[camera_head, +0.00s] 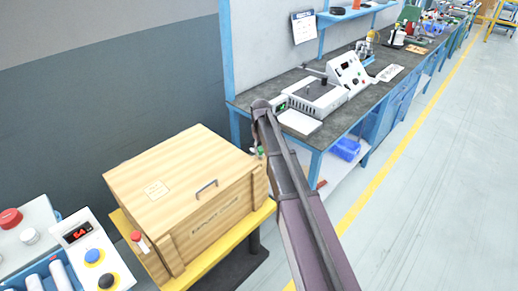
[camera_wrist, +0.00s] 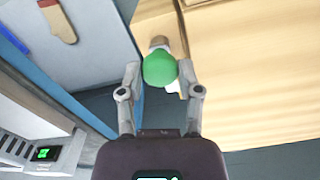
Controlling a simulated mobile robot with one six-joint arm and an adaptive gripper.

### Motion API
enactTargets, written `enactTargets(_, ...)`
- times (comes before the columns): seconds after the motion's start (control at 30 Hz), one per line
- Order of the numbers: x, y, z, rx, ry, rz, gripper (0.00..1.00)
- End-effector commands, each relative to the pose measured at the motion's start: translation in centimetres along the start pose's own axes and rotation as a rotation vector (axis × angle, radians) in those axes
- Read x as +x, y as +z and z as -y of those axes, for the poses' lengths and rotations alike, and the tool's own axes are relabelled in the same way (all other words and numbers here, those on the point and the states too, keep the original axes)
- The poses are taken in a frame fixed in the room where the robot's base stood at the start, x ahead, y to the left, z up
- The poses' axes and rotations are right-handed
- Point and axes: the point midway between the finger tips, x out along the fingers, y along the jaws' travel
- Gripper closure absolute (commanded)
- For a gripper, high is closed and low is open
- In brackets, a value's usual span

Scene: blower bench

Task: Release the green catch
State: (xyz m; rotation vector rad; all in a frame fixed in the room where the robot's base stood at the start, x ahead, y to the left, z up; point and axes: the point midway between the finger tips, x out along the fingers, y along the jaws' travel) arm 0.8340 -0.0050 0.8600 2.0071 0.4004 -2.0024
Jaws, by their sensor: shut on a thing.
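A wooden crate (camera_head: 185,185) with a metal handle on its lid stands on a yellow-edged stand. The green catch (camera_head: 261,151) is at the crate's right end, partly hidden behind my arm in the head view. In the wrist view its round green knob (camera_wrist: 158,70) sits between the two fingers of my gripper (camera_wrist: 159,76), beside the crate's wooden side (camera_wrist: 250,80). My gripper is shut on the knob. In the head view my arm hides the fingers. A second catch with a red knob (camera_head: 136,236) is at the crate's left end.
A control box with buttons (camera_head: 88,255) and a tray of bottles stand left of the crate. A blue-framed workbench (camera_head: 345,120) with instruments runs back behind my arm. A blue bin (camera_head: 346,148) sits on its lower shelf. The floor at right is clear.

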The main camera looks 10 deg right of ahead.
Motion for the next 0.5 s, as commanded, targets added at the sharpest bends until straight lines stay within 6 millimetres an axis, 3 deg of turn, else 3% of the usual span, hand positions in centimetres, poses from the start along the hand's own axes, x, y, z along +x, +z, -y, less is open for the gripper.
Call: enactTargets(0.5, 0.03, 0.39, 0.19, 0.046, -0.003, 0.008, 1.00)
